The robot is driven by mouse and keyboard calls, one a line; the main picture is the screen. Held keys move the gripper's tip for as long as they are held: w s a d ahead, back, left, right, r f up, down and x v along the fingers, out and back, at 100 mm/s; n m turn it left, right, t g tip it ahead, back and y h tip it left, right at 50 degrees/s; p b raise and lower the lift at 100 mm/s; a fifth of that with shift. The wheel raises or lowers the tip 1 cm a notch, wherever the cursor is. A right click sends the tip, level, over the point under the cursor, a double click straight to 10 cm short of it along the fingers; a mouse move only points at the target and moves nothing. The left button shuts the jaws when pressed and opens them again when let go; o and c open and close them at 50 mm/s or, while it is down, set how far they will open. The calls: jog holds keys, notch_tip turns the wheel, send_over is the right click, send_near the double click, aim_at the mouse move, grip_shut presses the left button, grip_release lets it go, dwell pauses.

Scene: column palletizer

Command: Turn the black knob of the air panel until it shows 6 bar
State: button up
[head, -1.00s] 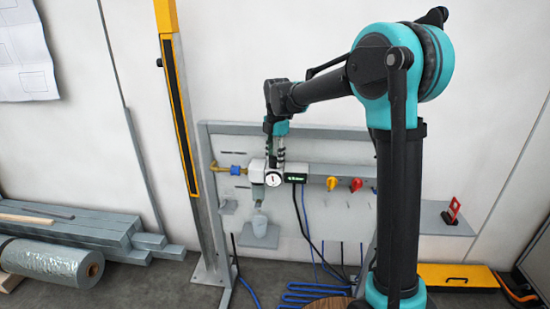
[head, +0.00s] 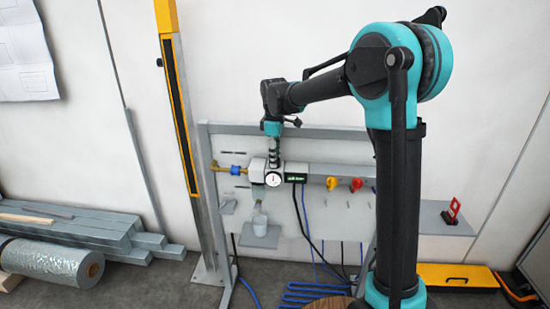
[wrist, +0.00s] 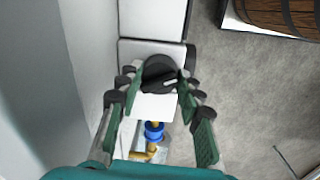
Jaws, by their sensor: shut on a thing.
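The round white gauge (head: 273,179) is just below, with a dark needle too small to read. A dark display (head: 295,178) with green characters sits to its right; I cannot read the value.
A blue fitting (head: 236,170) on a brass pipe is left of the unit. Yellow and red valve handles (head: 344,184) sit to the right. A clear bowl (head: 260,222) hangs below. A yellow post (head: 180,110) stands left of the grey panel frame (head: 345,133).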

jog(key=m, duration=0.5)
dwell(0.6)
jog(key=o, duration=1.2)
jog(key=shift+c, duration=0.2)
notch_tip(320, 180, up, 12)
jog(key=shift+s+a, duration=0.25)
